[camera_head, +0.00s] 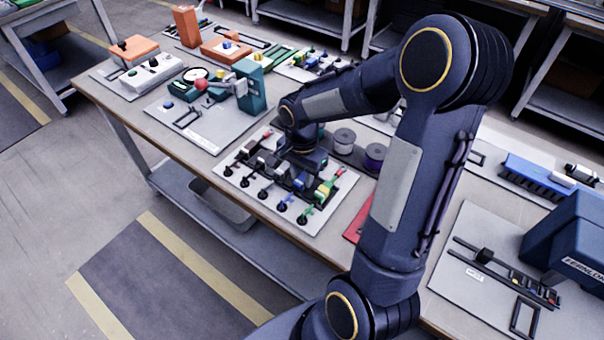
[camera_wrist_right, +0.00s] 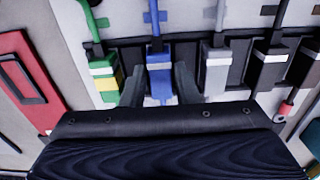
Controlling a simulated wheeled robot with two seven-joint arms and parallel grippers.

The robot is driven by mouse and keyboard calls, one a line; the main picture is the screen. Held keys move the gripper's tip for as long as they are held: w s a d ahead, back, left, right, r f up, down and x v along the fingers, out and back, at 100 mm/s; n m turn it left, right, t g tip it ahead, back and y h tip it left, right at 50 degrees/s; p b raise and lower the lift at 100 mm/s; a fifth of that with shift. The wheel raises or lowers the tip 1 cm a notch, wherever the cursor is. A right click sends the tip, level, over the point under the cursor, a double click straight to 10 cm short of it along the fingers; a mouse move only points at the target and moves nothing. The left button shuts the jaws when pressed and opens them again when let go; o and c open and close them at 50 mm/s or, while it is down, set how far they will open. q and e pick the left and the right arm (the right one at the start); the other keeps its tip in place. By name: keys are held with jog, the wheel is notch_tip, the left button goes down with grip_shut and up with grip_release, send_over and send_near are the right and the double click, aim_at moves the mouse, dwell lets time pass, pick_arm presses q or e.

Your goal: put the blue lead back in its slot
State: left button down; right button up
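The blue lead (camera_wrist_right: 160,84) has a blue plug body with a white band and a blue cable running up. It stands in the row of leads at the black rack (camera_wrist_right: 133,58), between the green lead (camera_wrist_right: 106,80) and the grey lead (camera_wrist_right: 214,70). I cannot tell how deep it sits in its slot. The fingers of my right gripper (camera_wrist_right: 160,86) stand on either side of the blue plug, apart, with narrow gaps visible. In the head view the right gripper (camera_head: 304,163) is low over the rack, partly hiding the leads. The blue lead (camera_head: 298,183) shows beside it. My left gripper is out of view.
Black leads (camera_wrist_right: 268,68) stand close on the right of the row. A red plate (camera_wrist_right: 27,80) lies to the left in the wrist view. Spools (camera_head: 344,138) stand behind the rack. A blue machine (camera_head: 570,240) stands at the right of the bench.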

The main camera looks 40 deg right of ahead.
jog(key=o, duration=0.4)
jog(key=shift+r, duration=0.1)
notch_tip(320, 180, up, 8)
jog(key=shift+f, duration=0.25)
jog(key=shift+r, duration=0.1)
dwell(0.4)
jog(key=shift+s+a+r+p, duration=0.15)
jog(key=shift+s+r+p, duration=0.05)
jog(key=shift+r+p, duration=0.1)
jog(key=s+a+r+n+t+y, duration=0.1)
jog(key=s+a+r+n, duration=0.1)
jog(key=s+a+n, duration=0.1)
jog(key=s+a+r+n+t+y+p, duration=0.1)
jog(key=s+a+r+n+t, duration=0.1)
jog(key=s+a+n, duration=0.2)
jog(key=s+a+r+n+t+y, duration=0.1)
jog(key=s+a+n+t, duration=0.1)
jog(key=s+n, duration=0.3)
jog(key=shift+s+a+r+y+p, duration=0.15)
jog(key=shift+s+a+r, duration=0.05)
jog(key=shift+s+a, duration=0.3)
jog(key=shift+s+a+r+y+p, duration=0.15)
jog(key=shift+s+a+r, duration=0.05)
jog(key=shift+s+a, duration=0.2)
